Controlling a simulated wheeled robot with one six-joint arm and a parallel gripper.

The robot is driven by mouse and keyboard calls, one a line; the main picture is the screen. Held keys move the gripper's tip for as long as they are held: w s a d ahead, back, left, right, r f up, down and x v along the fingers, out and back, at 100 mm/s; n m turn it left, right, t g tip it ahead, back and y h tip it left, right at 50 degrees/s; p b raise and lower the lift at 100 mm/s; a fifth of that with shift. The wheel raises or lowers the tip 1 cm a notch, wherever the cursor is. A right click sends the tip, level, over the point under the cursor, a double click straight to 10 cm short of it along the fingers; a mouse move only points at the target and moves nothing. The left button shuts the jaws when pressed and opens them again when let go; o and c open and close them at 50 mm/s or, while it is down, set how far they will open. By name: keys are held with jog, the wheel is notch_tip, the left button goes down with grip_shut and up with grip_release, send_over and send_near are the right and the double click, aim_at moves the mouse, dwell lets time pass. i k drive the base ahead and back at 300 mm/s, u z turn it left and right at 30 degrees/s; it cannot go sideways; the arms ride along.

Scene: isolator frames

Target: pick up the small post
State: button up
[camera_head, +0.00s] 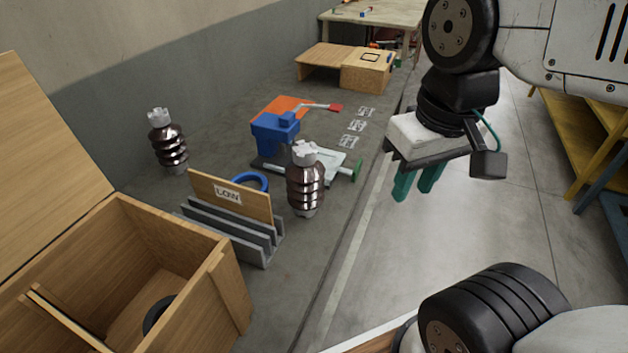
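Two brown ribbed post insulators with pale metal ends stand upright on the grey surface. One post (305,186) is near the middle, in front of a blue vise. The other post (169,146) stands farther back at the left, near the wall. It looks smaller in the picture, but distance may account for that. My gripper (416,186) hangs to the right of both posts, over the floor beyond the strip along the surface's edge. Its green fingers point down with a gap between them, and nothing is held.
The blue vise (275,131) stands behind the middle post. A grey slotted rack (262,247) holds a labelled wooden board (231,197), with a blue ring (250,181) behind it. An open wooden box (217,268) fills the lower left. Clear surface lies between the left post and the rack.

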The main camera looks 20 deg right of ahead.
aim_at(305, 179)
jog(key=k, duration=1.2)
jog(key=z, duration=0.7)
jog(key=i, duration=1.3)
jog(key=u, duration=0.45)
